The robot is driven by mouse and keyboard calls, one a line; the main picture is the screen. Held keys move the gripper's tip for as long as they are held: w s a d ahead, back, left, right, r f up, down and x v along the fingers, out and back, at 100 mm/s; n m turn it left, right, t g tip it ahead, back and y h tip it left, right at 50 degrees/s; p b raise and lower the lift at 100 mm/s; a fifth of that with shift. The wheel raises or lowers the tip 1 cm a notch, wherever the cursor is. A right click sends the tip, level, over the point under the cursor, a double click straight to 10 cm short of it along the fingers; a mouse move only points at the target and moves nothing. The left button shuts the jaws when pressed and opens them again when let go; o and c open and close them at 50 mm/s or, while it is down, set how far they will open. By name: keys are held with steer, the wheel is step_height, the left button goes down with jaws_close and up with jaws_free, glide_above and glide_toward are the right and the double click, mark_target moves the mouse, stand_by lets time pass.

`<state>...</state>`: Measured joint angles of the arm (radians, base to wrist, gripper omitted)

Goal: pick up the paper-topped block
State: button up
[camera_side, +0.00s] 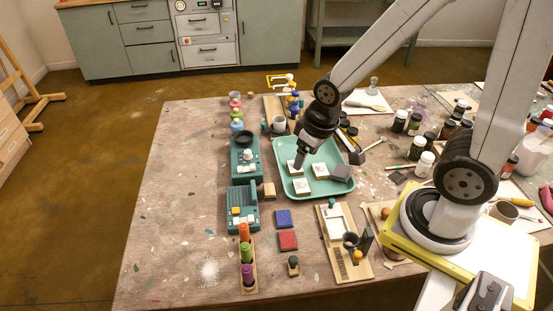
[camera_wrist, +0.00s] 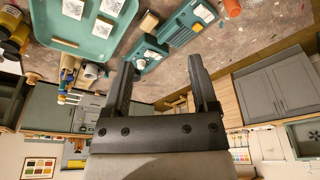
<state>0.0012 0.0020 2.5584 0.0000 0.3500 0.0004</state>
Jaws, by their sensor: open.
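Three pale blocks with printed paper tops lie in a teal tray. In the side view one is at the front left (camera_side: 302,186), one at the middle (camera_side: 320,171) and one at the back left (camera_side: 292,167), partly behind my gripper. My gripper (camera_side: 300,162) hangs over the tray's left part, pointing down. In the wrist view its fingers (camera_wrist: 162,68) are apart with nothing between them. There the paper-topped blocks (camera_wrist: 102,28) sit at the upper left, away from the fingers. The teal tray (camera_wrist: 57,42) is cut off by the top edge.
A dark grey block (camera_side: 341,173) sits at the tray's right side. Two teal devices, a back one (camera_side: 245,160) and a front one (camera_side: 242,207), stand left of the tray. Blue (camera_side: 283,218) and red (camera_side: 288,240) pads lie in front. The table's left side is clear.

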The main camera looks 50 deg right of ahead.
steer(key=m+g, duration=0.3)
steer(key=m, duration=0.5)
glide_above(321, 169)
steer(key=f, duration=1.6)
steer(key=shift+w+a, duration=0.1)
steer(key=shift+a, duration=0.15)
steer(key=shift+d+f+m, duration=0.2)
steer(key=shift+m, duration=0.1)
steer(key=shift+f, duration=0.15)
steer(key=shift+f, duration=1.15)
steer(key=shift+f, duration=0.15)
steer(key=shift+f, duration=2.45)
